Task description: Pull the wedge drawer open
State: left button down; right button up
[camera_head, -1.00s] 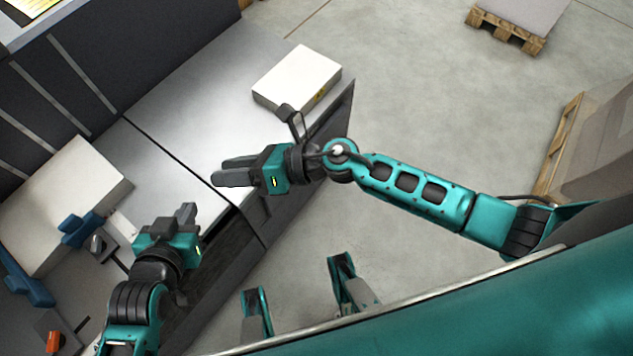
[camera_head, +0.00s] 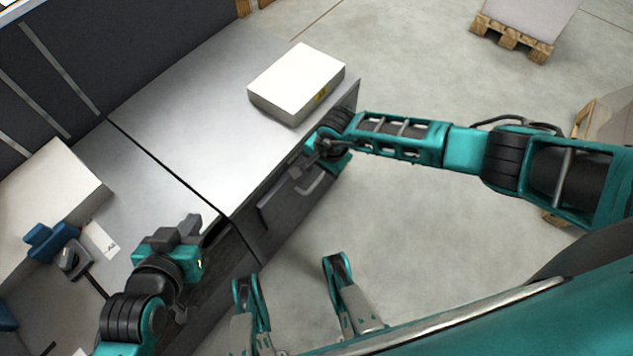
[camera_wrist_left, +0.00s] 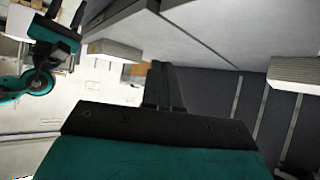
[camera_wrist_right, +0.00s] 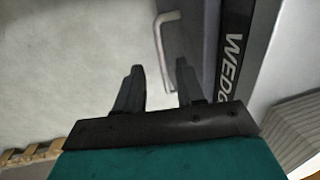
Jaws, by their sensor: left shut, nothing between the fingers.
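The wedge drawer has a dark front (camera_head: 277,208) below the bench edge, with a metal bar handle (camera_head: 312,184). In the right wrist view, the bent handle (camera_wrist_right: 163,45) stands out from the dark front (camera_wrist_right: 198,35), beside a strip lettered "WEDG" (camera_wrist_right: 233,65). My right gripper (camera_wrist_right: 158,66) is open, its fingertips pointing at the handle. The handle appears beyond the fingertips, and I see no contact. In the head view my right gripper (camera_head: 308,162) is at the bench edge close to the handle, partly hidden by its arm. My left gripper (camera_head: 188,226) is shut and empty over the bench's near edge.
A white box (camera_head: 297,80) lies on the grey bench top (camera_head: 195,100). A larger pale box (camera_head: 50,200), a blue object (camera_head: 48,242) and a white label (camera_head: 102,240) are at left. Open floor (camera_head: 420,230) lies in front of the drawer. A pallet (camera_head: 515,38) stands far off.

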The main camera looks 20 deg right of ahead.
aim_at(316, 183)
jog(key=f+b, duration=0.1)
jog(key=f, duration=0.1)
jog(key=f+b, duration=0.1)
jog(key=f, duration=0.1)
jog(key=w+f, duration=0.1)
jog(key=f, duration=0.1)
jog(key=shift+a+f+b, duration=0.25)
jog(key=shift+a+b, duration=0.15)
grip_shut()
